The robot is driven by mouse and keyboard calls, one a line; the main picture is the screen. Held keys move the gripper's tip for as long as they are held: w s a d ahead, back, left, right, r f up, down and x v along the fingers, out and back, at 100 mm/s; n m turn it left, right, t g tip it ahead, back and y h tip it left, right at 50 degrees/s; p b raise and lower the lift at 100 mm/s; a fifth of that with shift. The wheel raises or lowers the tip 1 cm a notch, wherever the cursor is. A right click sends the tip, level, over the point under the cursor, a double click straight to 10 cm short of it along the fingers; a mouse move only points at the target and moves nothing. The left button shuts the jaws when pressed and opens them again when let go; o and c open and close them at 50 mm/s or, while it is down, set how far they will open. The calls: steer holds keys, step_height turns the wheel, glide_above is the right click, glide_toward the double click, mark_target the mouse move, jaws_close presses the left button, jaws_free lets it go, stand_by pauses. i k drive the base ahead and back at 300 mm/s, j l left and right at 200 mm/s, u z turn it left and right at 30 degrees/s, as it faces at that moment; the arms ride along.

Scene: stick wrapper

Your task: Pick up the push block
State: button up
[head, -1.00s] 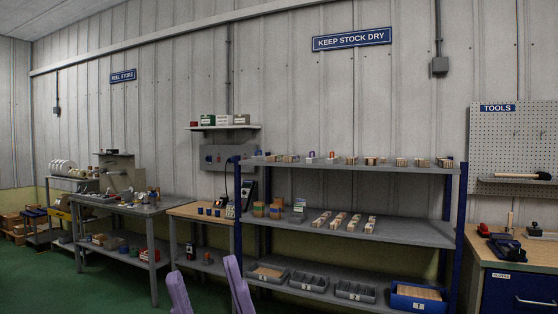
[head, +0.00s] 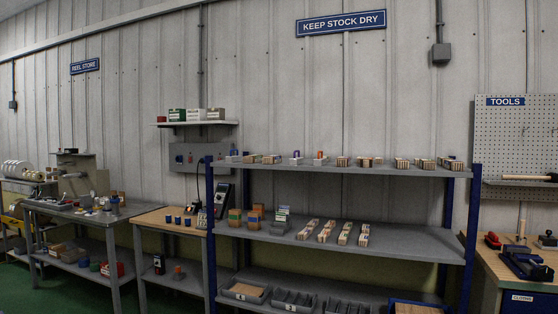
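I cannot tell for sure which thing is the push block. On the wooden bench at the right, a small dark block with a knob on top (head: 546,241) stands near the right edge of the head view. Beside it, an upright wooden piece (head: 522,229) stands behind a dark blue tool (head: 527,264). A small red and dark object (head: 493,240) lies to their left. My gripper is not in view now, so its state and hold are hidden.
A grey shelf rack (head: 390,242) with wood bundles and bins stands in the centre, its blue post next to the right bench (head: 490,262). A pegboard (head: 515,140) hangs above that bench. Grey tables stand at the left. Green floor (head: 60,297) shows at lower left.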

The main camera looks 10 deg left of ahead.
mark_target(322, 162)
steer(key=i+u, duration=0.1)
steer(key=i, duration=0.4)
steer(key=i+l+u, duration=0.1)
steer(key=i, duration=0.35)
steer(key=i+l, duration=0.2)
steer(key=i, duration=0.3)
steer(key=i+j+z, duration=0.35)
steer(key=i, duration=0.25)
steer(key=i+j, duration=0.05)
steer(key=j, duration=0.05)
